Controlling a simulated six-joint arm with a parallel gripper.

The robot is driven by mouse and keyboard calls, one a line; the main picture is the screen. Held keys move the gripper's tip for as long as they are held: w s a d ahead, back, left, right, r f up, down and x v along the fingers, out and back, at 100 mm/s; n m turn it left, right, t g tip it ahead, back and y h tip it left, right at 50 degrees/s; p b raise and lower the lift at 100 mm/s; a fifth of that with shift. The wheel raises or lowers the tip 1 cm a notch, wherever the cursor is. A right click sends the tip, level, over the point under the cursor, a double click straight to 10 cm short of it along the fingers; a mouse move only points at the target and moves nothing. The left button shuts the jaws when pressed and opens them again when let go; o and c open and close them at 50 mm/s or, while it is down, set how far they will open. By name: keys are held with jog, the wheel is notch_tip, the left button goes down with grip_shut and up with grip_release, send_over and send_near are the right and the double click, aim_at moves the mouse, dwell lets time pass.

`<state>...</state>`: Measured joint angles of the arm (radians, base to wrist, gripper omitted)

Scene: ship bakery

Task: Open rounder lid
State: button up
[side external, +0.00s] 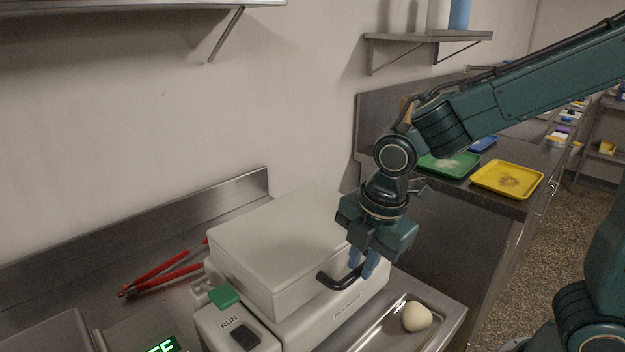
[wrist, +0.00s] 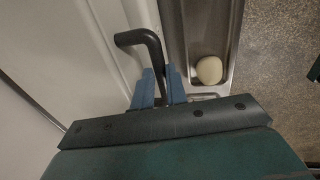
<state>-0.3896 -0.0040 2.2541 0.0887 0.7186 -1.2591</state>
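The rounder is a white box-shaped machine with a lid (side external: 285,240) that lies down on its body. A black bent handle (side external: 328,281) sticks out from the lid's front; it also shows in the wrist view (wrist: 130,38). My gripper (side external: 362,266) is at the right part of this handle. In the wrist view its two blue fingers (wrist: 161,84) stand on either side of the handle bar and appear closed against it. The fingers hide part of the bar.
A metal tray (side external: 378,337) with a pale dough ball (side external: 417,316) lies before the machine. A green RUN switch (side external: 224,296) and red-handled tongs (side external: 165,273) are at left. Yellow (side external: 507,180) and green (side external: 449,165) trays lie on the back counter.

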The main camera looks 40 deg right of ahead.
jog(key=shift+r, duration=0.1)
grip_shut()
jog(key=shift+w+r+g, duration=0.3)
jog(key=shift+r+g, duration=0.1)
jog(key=shift+r, duration=0.4)
jog(key=shift+w+r+g, duration=0.25)
jog(key=shift+r+g, duration=0.15)
jog(key=shift+r, duration=0.4)
jog(key=w+r+g, duration=0.1)
jog(key=w+r, duration=1.5)
jog(key=shift+w+g, duration=0.25)
jog(key=shift+g, duration=0.05)
dwell(0.7)
dwell(0.5)
jog(key=o, duration=0.7)
grip_release()
jog(key=shift+w+a, duration=0.1)
jog(key=shift+o, duration=0.2)
jog(key=shift+r, duration=0.1)
